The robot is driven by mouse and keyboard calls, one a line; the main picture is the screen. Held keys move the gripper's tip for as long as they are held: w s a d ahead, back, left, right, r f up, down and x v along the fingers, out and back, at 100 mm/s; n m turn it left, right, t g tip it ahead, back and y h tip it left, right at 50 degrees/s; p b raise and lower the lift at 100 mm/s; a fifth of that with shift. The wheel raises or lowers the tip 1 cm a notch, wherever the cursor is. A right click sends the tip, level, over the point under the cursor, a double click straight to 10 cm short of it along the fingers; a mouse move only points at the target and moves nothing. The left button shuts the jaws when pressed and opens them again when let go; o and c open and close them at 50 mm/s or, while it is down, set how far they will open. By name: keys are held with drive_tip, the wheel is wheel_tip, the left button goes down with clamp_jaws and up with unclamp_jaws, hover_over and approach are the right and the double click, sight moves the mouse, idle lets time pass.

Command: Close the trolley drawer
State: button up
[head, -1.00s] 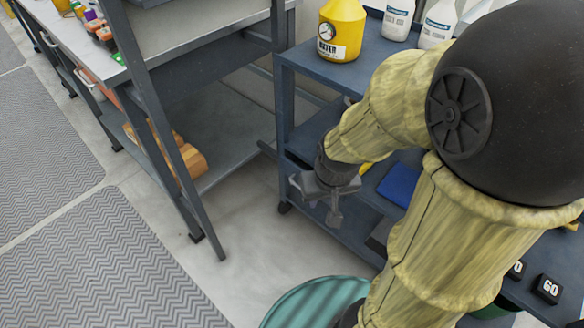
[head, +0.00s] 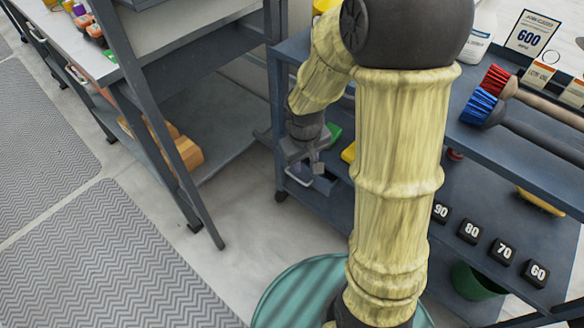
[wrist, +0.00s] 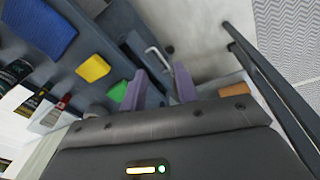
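The blue-grey trolley (head: 290,85) stands right of centre in the head view. Its small drawer (head: 338,192) is low at the trolley's near left end, with a pale bar handle (head: 298,178). The drawer looks pulled out, with part of its dark inside showing; how far is unclear. In the wrist view the handle (wrist: 159,58) lies just beyond my fingertips, and part of the drawer (wrist: 133,45) shows beside it. My gripper (head: 312,166) hangs just above the drawer handle in the head view. Its two purple fingers (wrist: 159,82) are apart with nothing between them.
A green block (head: 334,132) and a yellow block (head: 348,153) lie on the trolley shelf near my gripper. Brushes (head: 490,95) and numbered black weights (head: 470,231) are farther right. A grey rack (head: 165,130) stands left. A teal drum (head: 290,290) is in front. Floor between is clear.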

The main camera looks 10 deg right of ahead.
sight(292, 175)
drive_tip(key=w+a+f+n+p, duration=0.1)
drive_tip(key=w+f+n+p, duration=0.1)
drive_tip(key=w, duration=0.4)
drive_tip(key=w+a+f+n+p, duration=0.1)
drive_tip(key=w+f+n+p, duration=0.1)
drive_tip(key=w+f, duration=0.2)
drive_tip(key=shift+w+a+h, duration=0.35)
drive_tip(key=shift+w+h, duration=0.05)
drive_tip(key=shift+w, duration=0.6)
drive_tip(key=shift+f, duration=0.1)
drive_tip(key=d+f+b, duration=0.1)
drive_tip(key=f, duration=0.4)
drive_tip(key=w+f+b, duration=0.1)
drive_tip(key=f+b, duration=0.1)
drive_tip(key=f, duration=0.4)
drive_tip(key=d+f+b, duration=0.1)
drive_tip(key=f+b, duration=0.1)
drive_tip(key=f, duration=0.4)
drive_tip(key=shift+w+d, duration=0.3)
drive_tip(key=shift+w, duration=0.1)
drive_tip(key=shift+a, duration=0.1)
clamp_jaws()
